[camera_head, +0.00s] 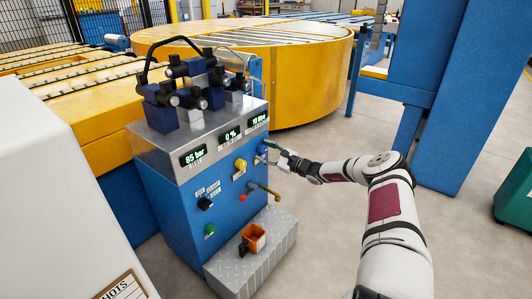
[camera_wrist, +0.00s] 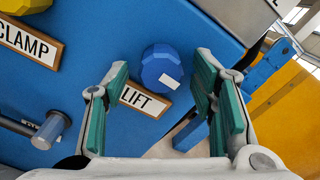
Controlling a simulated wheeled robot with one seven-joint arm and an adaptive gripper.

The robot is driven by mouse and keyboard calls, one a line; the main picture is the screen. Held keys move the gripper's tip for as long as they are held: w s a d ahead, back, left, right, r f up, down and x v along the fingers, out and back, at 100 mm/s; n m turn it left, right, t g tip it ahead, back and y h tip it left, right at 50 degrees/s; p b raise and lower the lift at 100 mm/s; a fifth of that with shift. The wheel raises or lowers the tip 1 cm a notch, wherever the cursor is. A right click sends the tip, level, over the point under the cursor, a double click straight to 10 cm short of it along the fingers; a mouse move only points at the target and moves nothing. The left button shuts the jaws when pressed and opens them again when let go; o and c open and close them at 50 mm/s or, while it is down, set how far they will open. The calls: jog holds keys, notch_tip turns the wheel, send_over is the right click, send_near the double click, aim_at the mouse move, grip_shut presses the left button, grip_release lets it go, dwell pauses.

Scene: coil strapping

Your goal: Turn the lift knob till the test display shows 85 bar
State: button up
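The blue lift knob (camera_wrist: 161,66), faceted with a white mark, is on the blue panel beside the LIFT label (camera_wrist: 143,97) in the wrist view. My gripper (camera_wrist: 163,76) is open, with one green-padded finger on each side of the knob and visible gaps to both. In the head view my gripper (camera_head: 276,150) is at the right part of the cabinet front and largely hides the knob. The left display (camera_head: 193,157) on the cabinet reads 85 bar. The middle display (camera_head: 230,136) reads 0 %. The right display (camera_head: 258,121) and the small display labels are hard to read.
A yellow clamp knob (camera_head: 240,164) is left of my gripper. A black knob (camera_head: 205,203) and green button (camera_head: 209,229) are further left.

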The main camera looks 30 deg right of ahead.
jog(key=v, duration=1.2)
dwell(0.4)
